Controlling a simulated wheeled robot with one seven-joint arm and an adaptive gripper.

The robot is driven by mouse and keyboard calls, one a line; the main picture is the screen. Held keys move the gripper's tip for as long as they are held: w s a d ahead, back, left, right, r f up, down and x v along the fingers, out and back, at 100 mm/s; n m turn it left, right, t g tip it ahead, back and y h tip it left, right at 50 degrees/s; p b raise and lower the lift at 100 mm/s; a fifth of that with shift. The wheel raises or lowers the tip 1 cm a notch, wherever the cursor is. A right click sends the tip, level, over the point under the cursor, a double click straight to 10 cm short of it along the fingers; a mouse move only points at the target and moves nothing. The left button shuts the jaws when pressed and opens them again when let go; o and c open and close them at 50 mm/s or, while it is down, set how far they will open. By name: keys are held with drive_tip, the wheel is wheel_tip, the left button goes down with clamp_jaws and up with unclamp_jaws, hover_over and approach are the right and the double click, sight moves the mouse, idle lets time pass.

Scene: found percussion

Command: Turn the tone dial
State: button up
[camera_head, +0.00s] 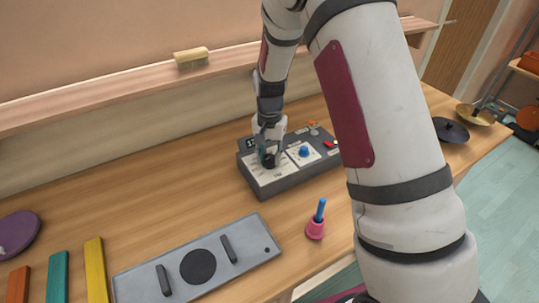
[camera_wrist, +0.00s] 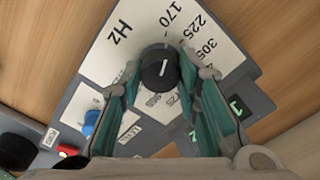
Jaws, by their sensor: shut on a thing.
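The tone dial is a black round knob (camera_wrist: 158,68) with a white pointer line, on a white plate marked Hz with numbers such as 170, 225 and 305. In the wrist view the line points roughly up, near the 170 mark. In the head view the dial (camera_head: 269,161) sits on the left of a dark grey control box (camera_head: 277,184). My gripper (camera_wrist: 162,74) is shut on the dial, with a green-lined finger on each side. In the head view my gripper (camera_head: 267,150) comes down from above and partly covers the dial.
A blue knob (camera_head: 304,152) is beside the dial on the box. Coloured bars (camera_head: 95,268) lie left. The table left of the box is clear.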

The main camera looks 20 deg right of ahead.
sight(269, 157)
drive_tip(key=shift+a+m, duration=0.1)
drive_tip(key=shift+m, duration=2.3)
drive_tip(key=o, duration=1.2)
drive_tip(key=shift+r, duration=0.1)
wheel_tip(269, 157, up, 12)
drive_tip(key=shift+f, duration=0.1)
